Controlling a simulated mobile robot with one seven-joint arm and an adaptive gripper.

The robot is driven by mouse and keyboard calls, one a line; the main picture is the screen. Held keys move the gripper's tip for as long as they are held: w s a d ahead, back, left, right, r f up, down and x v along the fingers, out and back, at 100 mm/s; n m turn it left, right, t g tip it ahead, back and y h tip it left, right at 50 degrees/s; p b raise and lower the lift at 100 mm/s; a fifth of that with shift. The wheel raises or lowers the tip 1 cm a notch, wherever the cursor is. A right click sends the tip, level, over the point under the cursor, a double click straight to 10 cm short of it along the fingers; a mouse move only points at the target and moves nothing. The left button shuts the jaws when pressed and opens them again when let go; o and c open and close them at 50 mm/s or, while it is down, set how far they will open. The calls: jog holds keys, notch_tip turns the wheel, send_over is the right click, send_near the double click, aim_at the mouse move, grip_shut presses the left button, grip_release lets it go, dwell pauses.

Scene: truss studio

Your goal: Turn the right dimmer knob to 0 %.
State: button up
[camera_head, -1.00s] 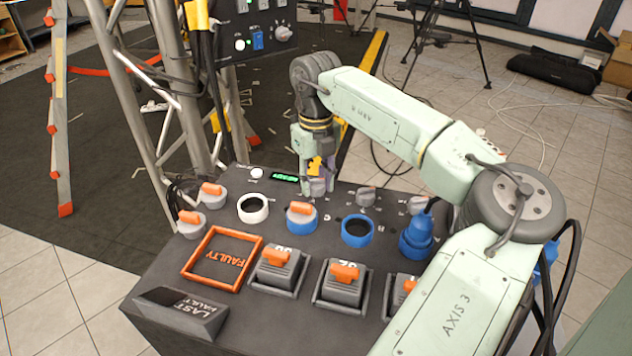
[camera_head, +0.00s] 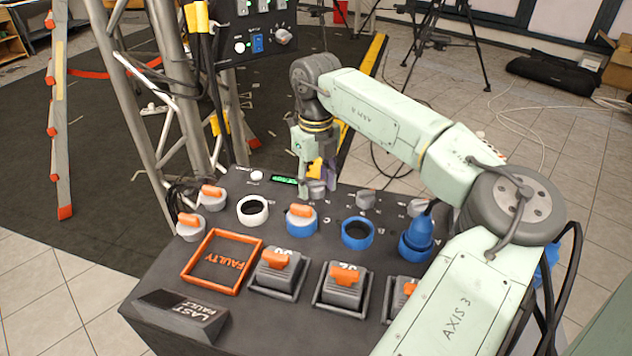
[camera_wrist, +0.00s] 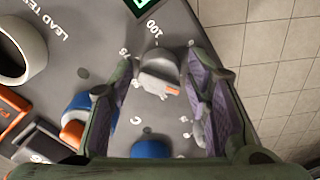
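Three grey dimmer knobs stand in a row at the back of the dark panel (camera_head: 230,190): a left one (camera_head: 317,188), a middle one (camera_head: 365,199) and a right one (camera_head: 418,205). My gripper (camera_head: 317,184) is at the left one in the head view, pointing down. In the wrist view, my gripper (camera_wrist: 160,95) is open, with purple-padded fingers on either side of a grey knob (camera_wrist: 158,66). Gaps show between knob and fingers. The knob's orange mark points to the lower right, away from the printed 100. Other scale marks are hard to read.
A green display (camera_head: 284,179) and a white button (camera_head: 257,175) lie left of my gripper. A blue plug (camera_head: 417,240), a blue ring socket (camera_head: 357,231) and a white ring socket (camera_head: 252,209) stand nearer. Orange-handled switches (camera_head: 277,263) line the front.

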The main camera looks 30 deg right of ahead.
aim_at(316, 182)
jog(key=shift+o, duration=0.4)
notch_tip(316, 182, up, 12)
dwell(0.4)
jog(key=shift+s, duration=0.1)
dwell(0.4)
